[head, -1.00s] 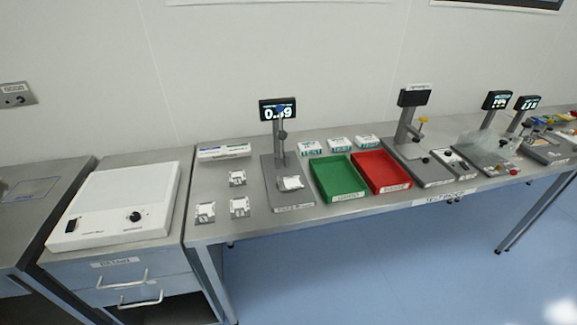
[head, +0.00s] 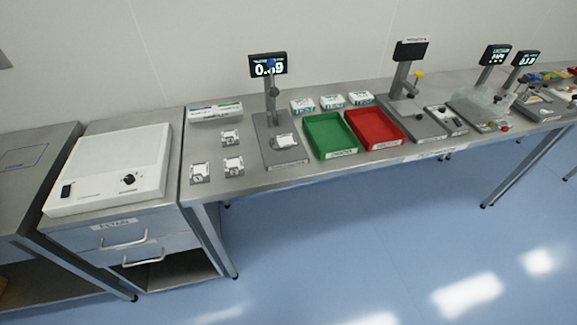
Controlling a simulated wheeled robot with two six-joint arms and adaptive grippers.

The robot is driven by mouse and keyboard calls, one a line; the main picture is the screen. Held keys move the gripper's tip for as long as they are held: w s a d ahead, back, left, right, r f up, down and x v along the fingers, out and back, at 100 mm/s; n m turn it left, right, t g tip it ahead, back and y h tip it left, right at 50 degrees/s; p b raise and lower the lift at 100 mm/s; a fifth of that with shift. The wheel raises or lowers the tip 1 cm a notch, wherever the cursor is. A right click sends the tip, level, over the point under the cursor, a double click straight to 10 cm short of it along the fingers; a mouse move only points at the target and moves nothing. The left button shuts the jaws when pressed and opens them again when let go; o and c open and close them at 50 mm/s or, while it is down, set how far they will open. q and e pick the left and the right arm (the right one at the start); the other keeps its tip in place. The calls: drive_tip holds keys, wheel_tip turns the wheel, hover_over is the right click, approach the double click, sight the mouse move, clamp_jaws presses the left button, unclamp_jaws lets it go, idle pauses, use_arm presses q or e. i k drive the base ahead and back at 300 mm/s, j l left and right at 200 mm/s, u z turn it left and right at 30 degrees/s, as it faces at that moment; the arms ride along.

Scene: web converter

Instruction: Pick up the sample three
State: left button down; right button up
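Several small pale square samples are on the steel table. One sample (head: 230,138) lies at the back left, and two lie in front of it, a left one (head: 200,174) and a right one (head: 234,166). Another white piece (head: 284,140) rests on the base of the gauge stand (head: 272,98), whose display reads about 0.69. The sample labels are too small to read, so I cannot tell which is sample three. Neither of my grippers is in view.
A green tray (head: 343,153) and a red tray (head: 389,140) sit right of the gauge stand. Small white boxes (head: 332,102) stand behind them. A white heater-like device (head: 108,172) sits on the left cabinet. More stands fill the right. Blue floor (head: 360,240) in front is clear.

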sight(286, 141)
drive_tip(key=u, duration=0.4)
drive_tip(key=l+u, duration=0.15)
drive_tip(key=u, duration=0.6)
drive_tip(key=l+u, duration=0.15)
drive_tip(key=u, duration=0.25)
drive_tip(key=k+l+u, duration=0.1)
drive_tip(key=l+u, duration=0.2)
drive_tip(key=k+l+u, duration=0.25)
drive_tip(key=l, duration=0.2)
drive_tip(key=l+u, duration=0.3)
drive_tip(key=k+l+u, duration=0.25)
drive_tip(key=k+l, duration=0.05)
drive_tip(key=l, duration=0.05)
